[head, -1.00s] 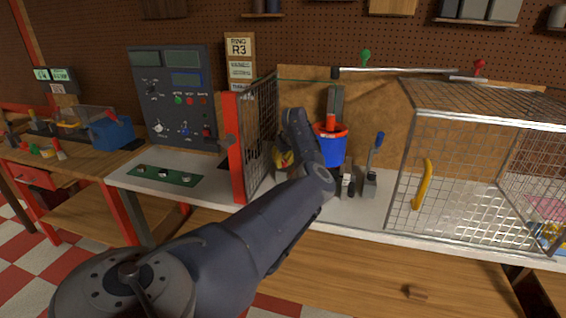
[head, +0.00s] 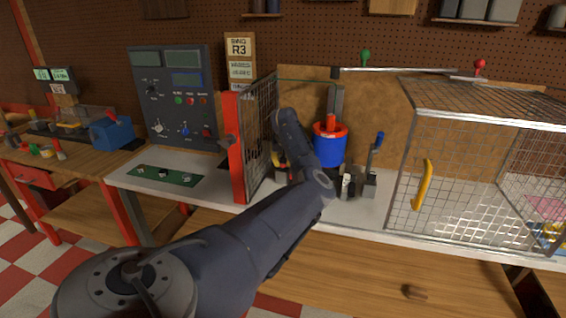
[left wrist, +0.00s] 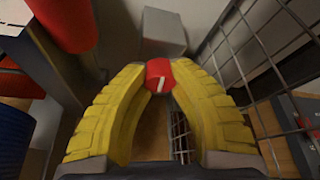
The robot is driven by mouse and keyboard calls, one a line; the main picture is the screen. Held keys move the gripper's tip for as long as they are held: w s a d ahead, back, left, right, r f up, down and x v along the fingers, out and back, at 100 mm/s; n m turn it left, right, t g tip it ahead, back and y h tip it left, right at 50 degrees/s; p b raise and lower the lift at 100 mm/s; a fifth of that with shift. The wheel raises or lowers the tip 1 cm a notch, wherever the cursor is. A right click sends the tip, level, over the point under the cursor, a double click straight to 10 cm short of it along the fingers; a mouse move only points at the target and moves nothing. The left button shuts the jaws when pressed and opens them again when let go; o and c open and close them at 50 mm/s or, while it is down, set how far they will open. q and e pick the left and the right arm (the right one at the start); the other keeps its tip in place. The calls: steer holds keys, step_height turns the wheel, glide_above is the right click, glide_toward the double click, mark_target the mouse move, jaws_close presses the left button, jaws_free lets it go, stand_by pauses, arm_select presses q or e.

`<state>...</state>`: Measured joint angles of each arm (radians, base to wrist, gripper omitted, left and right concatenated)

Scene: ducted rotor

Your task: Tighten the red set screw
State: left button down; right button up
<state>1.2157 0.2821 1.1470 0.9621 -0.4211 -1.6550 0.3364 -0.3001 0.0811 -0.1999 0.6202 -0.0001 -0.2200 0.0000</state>
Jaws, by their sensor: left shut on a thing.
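The red set screw (left wrist: 157,80) shows in the left wrist view as a small round red head with a white line across it. My left gripper (left wrist: 159,70) has ribbed yellow fingers, and their tips are shut on opposite sides of the screw head. A grey block (left wrist: 164,34) lies just beyond the screw. In the head view my own arm covers most of the gripper, and the screw cannot be made out there. My right gripper is in neither view.
A blue cylinder with a red rim (head: 329,150) stands just right of my left wrist. An open mesh door with a red frame (head: 236,150) is close on the left. A mesh cage with a yellow handle (head: 423,185) stands at the right. A blue-handled lever (head: 376,150) stands between.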

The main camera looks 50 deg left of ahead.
arm_select(q)
steer(key=shift+a+r+m, duration=0.1)
steer(key=shift+m, duration=0.5)
steer(key=c, duration=1)
jaws_free()
steer(key=shift+c, duration=0.2)
steer(key=v, duration=1.1)
steer(key=shift+s+r, duration=0.3)
steer(key=shift+r, duration=0.05)
